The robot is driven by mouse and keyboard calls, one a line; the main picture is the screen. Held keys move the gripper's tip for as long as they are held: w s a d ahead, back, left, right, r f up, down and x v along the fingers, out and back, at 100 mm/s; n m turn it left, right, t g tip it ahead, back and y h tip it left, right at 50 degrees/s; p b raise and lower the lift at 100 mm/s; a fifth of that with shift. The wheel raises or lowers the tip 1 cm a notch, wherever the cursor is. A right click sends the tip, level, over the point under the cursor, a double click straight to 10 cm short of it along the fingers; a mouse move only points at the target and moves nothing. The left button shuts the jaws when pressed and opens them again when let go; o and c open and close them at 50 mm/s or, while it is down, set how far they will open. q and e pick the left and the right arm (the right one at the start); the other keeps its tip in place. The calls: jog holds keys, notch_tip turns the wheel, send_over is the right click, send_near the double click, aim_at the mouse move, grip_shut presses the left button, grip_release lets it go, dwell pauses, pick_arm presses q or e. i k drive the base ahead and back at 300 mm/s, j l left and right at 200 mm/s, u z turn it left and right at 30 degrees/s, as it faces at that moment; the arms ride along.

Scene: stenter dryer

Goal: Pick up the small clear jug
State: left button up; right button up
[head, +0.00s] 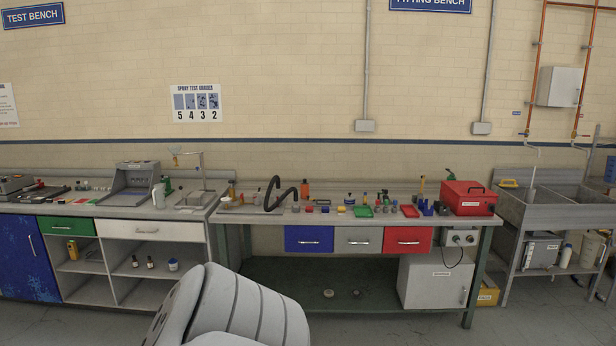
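I cannot make out a small clear jug for certain; the items on the benches are small and far away. A pale, jug-like container (159,195) stands on the left bench (110,207), beside a grey box-shaped device (131,182); I cannot tell whether it is clear. Neither gripper is in view. Only a white link of my own body shows at the bottom, left of centre.
A metal sink (555,207) is at the far right. Open floor (370,325) lies in front.

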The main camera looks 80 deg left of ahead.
aim_at(158, 191)
jog(key=u, duration=4)
